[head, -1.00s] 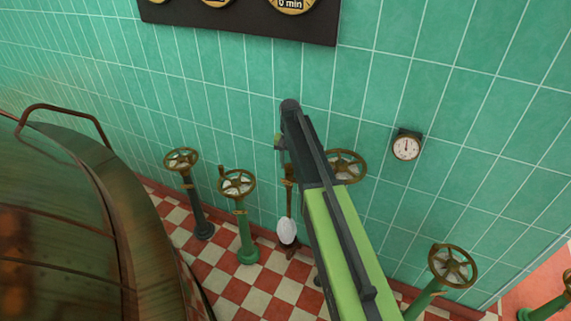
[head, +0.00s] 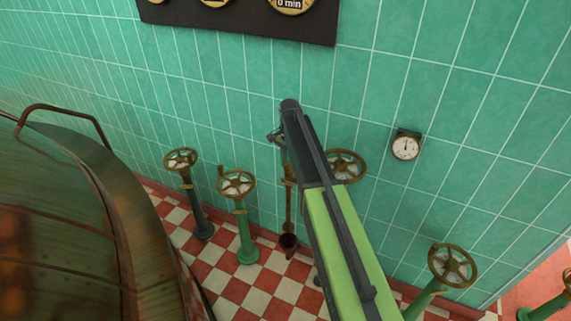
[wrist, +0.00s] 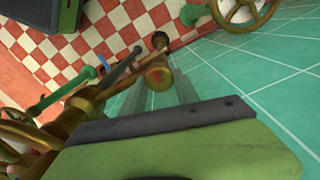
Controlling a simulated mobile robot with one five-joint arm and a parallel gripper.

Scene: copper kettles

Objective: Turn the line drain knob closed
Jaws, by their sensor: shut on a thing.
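The line drain is a thin brass pipe (head: 289,205) standing in front of the tiled wall, with a dark cup (head: 289,241) at its foot. No white stream shows over the cup. My gripper (head: 276,136) is at the top of this pipe, at the end of my arm, and is shut on the knob. The knob itself is mostly hidden by my gripper and arm in the head view. In the wrist view, the brass pipe (wrist: 157,76) runs close beside my grey jaw, and the dark cup (wrist: 160,40) lies beyond it.
Handwheels on a dark post (head: 181,160) and a green post (head: 237,184) stand to the left. Another handwheel (head: 346,166) is just right of my arm, partly hidden. A further one (head: 452,266) stands at lower right. A copper kettle (head: 60,220) fills the left.

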